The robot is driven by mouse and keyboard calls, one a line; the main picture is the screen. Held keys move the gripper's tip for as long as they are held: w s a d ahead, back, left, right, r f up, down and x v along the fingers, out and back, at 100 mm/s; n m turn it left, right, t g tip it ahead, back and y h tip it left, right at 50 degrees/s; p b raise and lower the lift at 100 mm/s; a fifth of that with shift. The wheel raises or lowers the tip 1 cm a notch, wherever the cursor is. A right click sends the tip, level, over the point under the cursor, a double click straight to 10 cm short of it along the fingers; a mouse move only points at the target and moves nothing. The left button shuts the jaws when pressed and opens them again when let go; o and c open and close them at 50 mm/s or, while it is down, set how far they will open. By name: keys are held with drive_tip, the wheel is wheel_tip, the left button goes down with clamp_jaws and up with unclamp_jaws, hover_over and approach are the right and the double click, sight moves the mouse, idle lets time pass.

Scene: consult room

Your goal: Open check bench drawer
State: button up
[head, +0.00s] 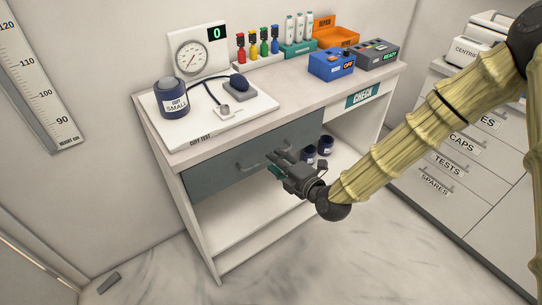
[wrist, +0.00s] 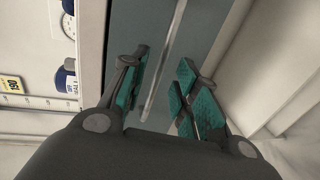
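The check bench (head: 350,83) stands against the wall with a grey-blue drawer front (head: 215,168) under its left part. The drawer looks shut, its front about flush with the bench. A metal bar handle (head: 252,163) runs across it; my gripper hides part of its right side. My gripper (head: 277,162) is at the handle. In the wrist view the drawer front (wrist: 143,25) fills the middle, and the handle (wrist: 166,60) runs between the two teal-padded fingers of my gripper (wrist: 163,85). The fingers are open, with gaps beside the bar; contact is not visible.
On the benchtop are a cuff test board (head: 250,112), a gauge (head: 193,57), coloured bottles (head: 264,43) and a blue box (head: 331,65). Dark blue cuffs (head: 324,146) sit on the shelf below. A labelled cabinet (head: 455,165) stands right. Floor in front is clear.

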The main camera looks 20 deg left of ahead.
drive_tip(key=shift+x, duration=1.9)
clamp_jaws()
